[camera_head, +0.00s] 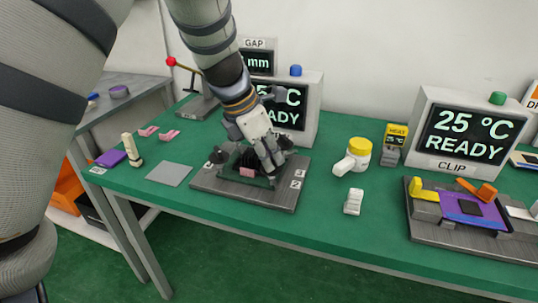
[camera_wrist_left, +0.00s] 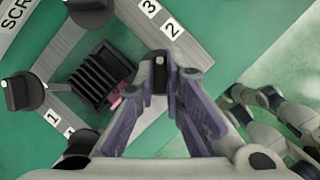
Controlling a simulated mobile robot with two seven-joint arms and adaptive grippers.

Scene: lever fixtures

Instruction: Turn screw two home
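The screw fixture, a grey plate (camera_head: 240,191) with a dark finned block (camera_wrist_left: 100,75) in its middle, lies on the green table. Black knobs with white marks stand round the block; one (camera_wrist_left: 22,94) shows clearly at the left of the left wrist view. Labels 3 and 2 (camera_wrist_left: 172,28) mark one side of the plate. My left gripper (camera_head: 272,172) reaches down onto the plate beside label 2. In the left wrist view its fingertips (camera_wrist_left: 168,75) close round a dark knob with a white mark, at screw two. The fingers hide much of this knob.
Grey jointed parts (camera_wrist_left: 290,115), apparently my right gripper, show beyond the table edge.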

